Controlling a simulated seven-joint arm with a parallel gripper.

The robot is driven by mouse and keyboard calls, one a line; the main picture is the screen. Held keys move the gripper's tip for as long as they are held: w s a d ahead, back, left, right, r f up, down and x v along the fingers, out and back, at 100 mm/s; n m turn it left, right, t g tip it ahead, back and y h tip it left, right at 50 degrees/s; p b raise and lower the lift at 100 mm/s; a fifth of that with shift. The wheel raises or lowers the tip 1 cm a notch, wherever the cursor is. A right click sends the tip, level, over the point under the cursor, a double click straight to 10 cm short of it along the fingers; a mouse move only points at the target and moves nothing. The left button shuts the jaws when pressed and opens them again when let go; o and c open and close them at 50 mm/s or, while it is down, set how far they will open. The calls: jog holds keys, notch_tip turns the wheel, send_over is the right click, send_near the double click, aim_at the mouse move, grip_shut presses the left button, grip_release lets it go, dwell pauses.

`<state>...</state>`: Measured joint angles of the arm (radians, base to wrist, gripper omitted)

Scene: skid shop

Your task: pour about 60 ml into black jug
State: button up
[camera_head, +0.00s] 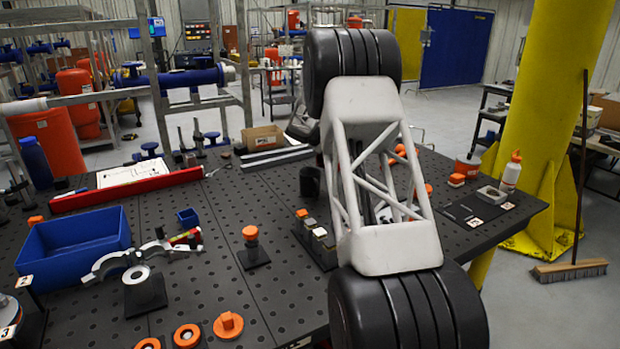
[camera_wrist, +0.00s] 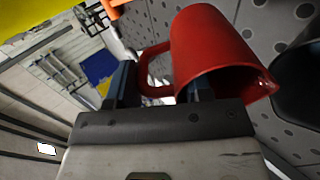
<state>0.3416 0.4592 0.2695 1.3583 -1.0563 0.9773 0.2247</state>
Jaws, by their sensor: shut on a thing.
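A red jug (camera_wrist: 215,55) fills the upper right of the wrist view. My gripper (camera_wrist: 160,90) is shut on its handle, one finger on each side. The jug's lip points right, towards a black rounded thing (camera_wrist: 298,85) cut by the picture's edge, likely the black jug. The jug looks tilted towards it; the wrist view is itself turned, so I cannot tell how far. No liquid shows. In the head view a dark cylinder (camera_head: 309,181), probably the black jug, stands on the table left of my arm. My arm hides the gripper and red jug there.
The black perforated table (camera_head: 215,285) holds a blue bin (camera_head: 72,245), a metal clamp (camera_head: 140,258), an orange-capped post (camera_head: 251,246) and a red level bar (camera_head: 125,190). A white bottle (camera_head: 511,174) stands right. A yellow column (camera_head: 545,110) rises beyond the table's right edge.

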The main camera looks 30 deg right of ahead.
jog(key=shift+d+f+y, duration=0.65)
jog(key=shift+f+y, duration=0.1)
jog(key=shift+y, duration=0.45)
jog(key=shift+d+f, duration=0.15)
jog(key=shift+f, duration=0.05)
jog(key=shift+d+f+y, duration=0.1)
jog(key=shift+d+y, duration=0.05)
jog(key=shift+y, duration=0.15)
jog(key=shift+w+d+f+y+b, duration=0.1)
jog(key=shift+d+f+y+b, duration=0.3)
jog(key=shift+d+f+y, duration=0.65)
jog(key=shift+d+f+y+b, duration=0.35)
jog(key=shift+d+f+y, duration=0.4)
jog(key=shift+d+y, duration=0.5)
jog(key=shift+w+d+f+y+b, duration=0.1)
jog(key=shift+d+f+y+b, duration=0.3)
jog(key=shift+d+f+y, duration=0.75)
jog(key=shift+a+r+y, duration=0.15)
jog(key=shift+r+y, duration=0.05)
jog(key=shift+y, duration=0.05)
